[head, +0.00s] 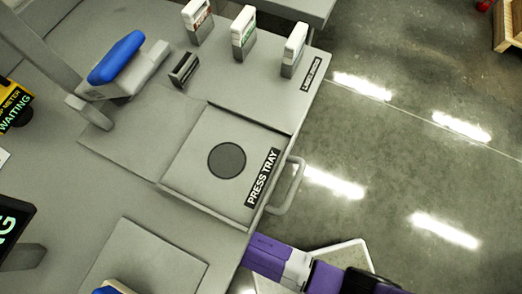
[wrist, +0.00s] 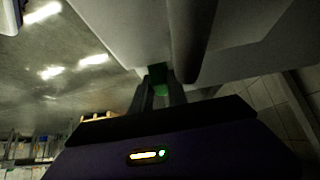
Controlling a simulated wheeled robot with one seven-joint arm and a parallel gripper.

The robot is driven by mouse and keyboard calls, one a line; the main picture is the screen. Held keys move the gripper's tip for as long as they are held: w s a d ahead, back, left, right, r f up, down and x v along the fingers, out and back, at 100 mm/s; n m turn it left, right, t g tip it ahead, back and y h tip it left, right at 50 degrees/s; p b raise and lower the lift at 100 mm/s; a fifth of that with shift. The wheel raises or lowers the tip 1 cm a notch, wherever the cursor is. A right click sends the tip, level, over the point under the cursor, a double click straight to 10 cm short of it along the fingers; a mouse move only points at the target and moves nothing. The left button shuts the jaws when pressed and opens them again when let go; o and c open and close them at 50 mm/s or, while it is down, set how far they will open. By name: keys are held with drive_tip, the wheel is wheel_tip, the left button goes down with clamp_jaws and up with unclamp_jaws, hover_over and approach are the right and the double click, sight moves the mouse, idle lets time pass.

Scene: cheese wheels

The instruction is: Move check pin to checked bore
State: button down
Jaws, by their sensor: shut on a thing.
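My gripper (wrist: 160,92) is in the wrist view, its two dark fingers close together at the underside or edge of a large grey surface. A small green piece (wrist: 158,72) shows between the fingertips, and the gripper is shut on it. Whether this green piece is the check pin I cannot tell. In the head view my purple and white arm comes in at the bottom, beside the bench's front edge, and the fingertips are hidden there. No check pin or checked bore can be made out in the head view.
The grey bench holds a press tray (head: 191,187) with a dark round disc (head: 227,160) and a front handle (head: 291,186). Several labelled blocks stand at the back, near a blue-handled lever (head: 116,57). A pale tray (head: 345,252) is below my arm. Open floor lies to the right.

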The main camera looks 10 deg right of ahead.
drive_tip(key=shift+r+p, duration=2.1)
drive_tip(key=shift+r, duration=0.55)
